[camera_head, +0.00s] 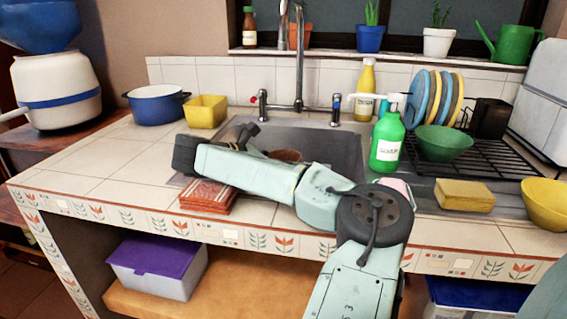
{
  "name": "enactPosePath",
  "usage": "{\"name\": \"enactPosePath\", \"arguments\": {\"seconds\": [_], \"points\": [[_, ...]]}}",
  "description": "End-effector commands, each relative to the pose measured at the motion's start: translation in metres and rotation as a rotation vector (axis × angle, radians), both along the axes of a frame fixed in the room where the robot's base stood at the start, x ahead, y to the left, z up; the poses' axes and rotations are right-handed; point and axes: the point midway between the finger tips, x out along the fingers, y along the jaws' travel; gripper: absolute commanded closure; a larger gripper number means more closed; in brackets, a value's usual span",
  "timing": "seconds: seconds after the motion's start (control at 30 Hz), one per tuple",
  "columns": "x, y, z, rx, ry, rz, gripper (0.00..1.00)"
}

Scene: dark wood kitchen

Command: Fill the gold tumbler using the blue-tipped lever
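The blue-tipped lever (336,104) stands upright on the right side of the tall metal faucet (299,70), behind the sink. A red-tipped lever (257,101) stands on the faucet's left. A brownish rounded thing (288,155) shows in the sink just above my arm, its lower part hidden; I cannot tell if it is the gold tumbler. No other tumbler is visible. My arm stretches leftward across the front of the sink. Dark parts that look like my gripper (247,134) show behind the forearm over the sink's left side; the fingertips are not clear.
A green soap bottle (386,142) and a yellow bottle (366,90) stand right of the sink (345,150), near a dish rack (490,155). A blue pot (157,105) and yellow container (206,111) stand left. Reddish tiles (207,197) lie stacked below my forearm.

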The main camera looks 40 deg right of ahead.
Motion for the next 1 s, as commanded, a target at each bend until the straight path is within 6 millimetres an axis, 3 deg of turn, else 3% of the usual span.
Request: {"name": "enactPosePath", "arguments": {"seconds": [0.17, 0.2, 0.47, 0.87, 1.0], "points": [[0.000, 0.000, -0.002, -0.001, -0.001, 0.000, 0.96], [0.000, 0.000, -0.001, 0.000, 0.000, 0.000, 0.34], [0.000, 0.000, -0.001, 0.000, 0.000, 0.000, 0.17], [0.000, 0.000, 0.003, 0.000, 0.001, 0.000, 0.16], [0.002, 0.012, 0.007, -0.006, 0.000, 0.004, 0.16]]}}
